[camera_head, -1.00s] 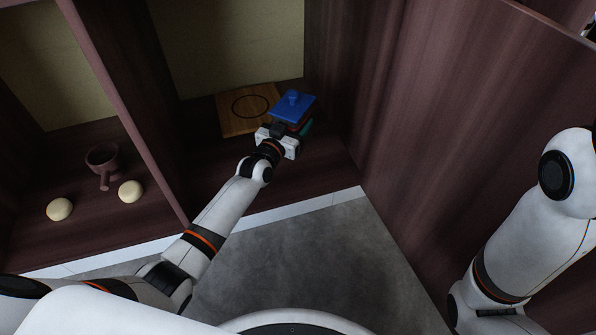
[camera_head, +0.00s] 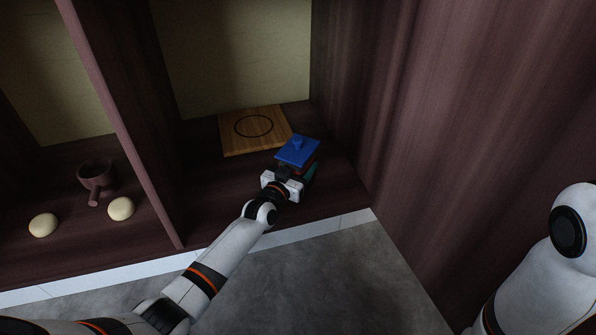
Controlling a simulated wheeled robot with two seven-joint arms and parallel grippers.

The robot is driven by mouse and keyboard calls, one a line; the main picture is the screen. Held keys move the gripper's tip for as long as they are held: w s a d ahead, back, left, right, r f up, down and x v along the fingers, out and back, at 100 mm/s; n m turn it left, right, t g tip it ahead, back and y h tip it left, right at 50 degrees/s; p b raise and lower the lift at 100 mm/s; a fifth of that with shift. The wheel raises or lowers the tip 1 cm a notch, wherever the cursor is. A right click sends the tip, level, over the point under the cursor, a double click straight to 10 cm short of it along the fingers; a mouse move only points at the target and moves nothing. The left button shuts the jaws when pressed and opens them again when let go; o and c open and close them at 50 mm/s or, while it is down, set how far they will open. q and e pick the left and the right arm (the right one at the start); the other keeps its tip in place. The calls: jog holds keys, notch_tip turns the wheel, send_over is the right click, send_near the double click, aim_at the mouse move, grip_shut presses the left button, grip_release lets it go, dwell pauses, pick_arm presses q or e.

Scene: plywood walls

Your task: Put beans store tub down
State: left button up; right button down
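The tub (camera_head: 298,151) has a blue lid with a small knob, and a bit of red and green shows below the lid. It is at my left gripper (camera_head: 289,178), in the right-hand compartment near the right wall. The gripper's fingers are mostly hidden behind its own body and the lid, but the tub sits at their tips and appears held. A wooden board (camera_head: 254,130) with a dark ring lies on the shelf behind and left of the tub. The board's ring is empty. My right gripper is out of view; only part of that arm shows at right.
A dark upright divider (camera_head: 125,125) separates the compartments. The left compartment holds a brown handled cup (camera_head: 95,175) and two pale round objects (camera_head: 121,208) (camera_head: 43,225). A dark wall (camera_head: 400,110) stands close on the right. Bare shelf lies left of the gripper.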

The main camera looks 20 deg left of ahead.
pick_arm(q)
jog(key=shift+r, duration=0.15)
jog(key=o, duration=1.4)
jog(key=shift+f, duration=0.2)
